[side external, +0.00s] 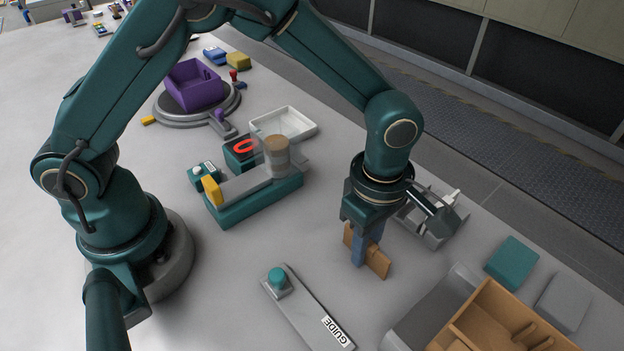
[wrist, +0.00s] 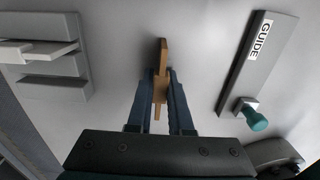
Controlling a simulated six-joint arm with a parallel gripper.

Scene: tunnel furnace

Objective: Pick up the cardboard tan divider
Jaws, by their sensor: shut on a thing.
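The cardboard tan divider (side external: 376,262) is a thin tan panel standing on edge at the table surface. My gripper (side external: 361,250) points down over it, with its blue fingers on either side. In the wrist view the divider (wrist: 163,58) stands between the two fingers of my gripper (wrist: 160,90), which are shut on it. Part of the divider is hidden behind the fingers. Whether its lower edge touches the table I cannot tell.
A tan compartment box (side external: 470,318) stands at the lower right. A grey guide bar (side external: 312,318) with a teal knob lies left of the divider. A grey fixture (side external: 432,236) is just behind my gripper. Teal (side external: 512,262) and grey (side external: 563,302) blocks lie at right.

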